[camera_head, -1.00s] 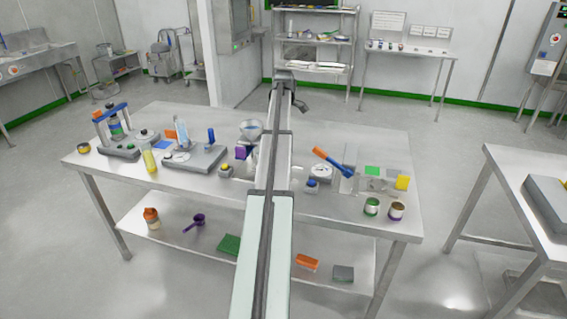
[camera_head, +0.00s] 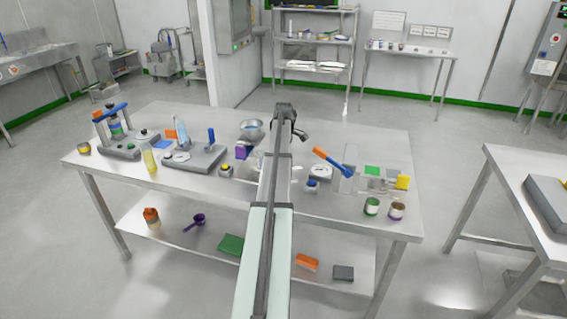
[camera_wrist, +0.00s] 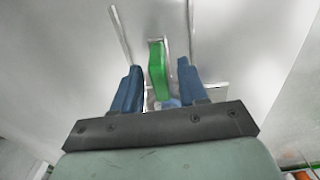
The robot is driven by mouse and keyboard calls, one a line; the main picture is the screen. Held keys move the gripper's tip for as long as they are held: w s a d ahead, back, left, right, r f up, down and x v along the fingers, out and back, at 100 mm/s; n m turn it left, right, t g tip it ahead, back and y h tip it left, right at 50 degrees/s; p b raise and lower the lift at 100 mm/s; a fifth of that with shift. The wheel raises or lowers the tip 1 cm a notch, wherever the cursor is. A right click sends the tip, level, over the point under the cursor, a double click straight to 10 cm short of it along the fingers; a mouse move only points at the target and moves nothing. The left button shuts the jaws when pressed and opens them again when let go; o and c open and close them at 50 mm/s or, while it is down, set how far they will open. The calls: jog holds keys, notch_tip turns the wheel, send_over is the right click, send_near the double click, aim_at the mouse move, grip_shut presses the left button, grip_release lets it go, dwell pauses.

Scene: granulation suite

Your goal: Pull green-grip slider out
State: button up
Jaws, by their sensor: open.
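A bright green grip (camera_wrist: 157,70) shows in the wrist view, long and narrow, ahead of my gripper. My gripper (camera_wrist: 160,65) is open, with one blue finger to the left of the green grip and one to the right. The grip appears between the fingers in the picture, with a gap on both sides; I cannot tell how far beyond the fingertips it lies. Thin metal rails or edges run beside and behind it. In the head view my own arm hides this spot.
A second table (camera_head: 490,190) stands at the far right.

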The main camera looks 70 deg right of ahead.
jog(key=shift+f, duration=1)
grip_shut()
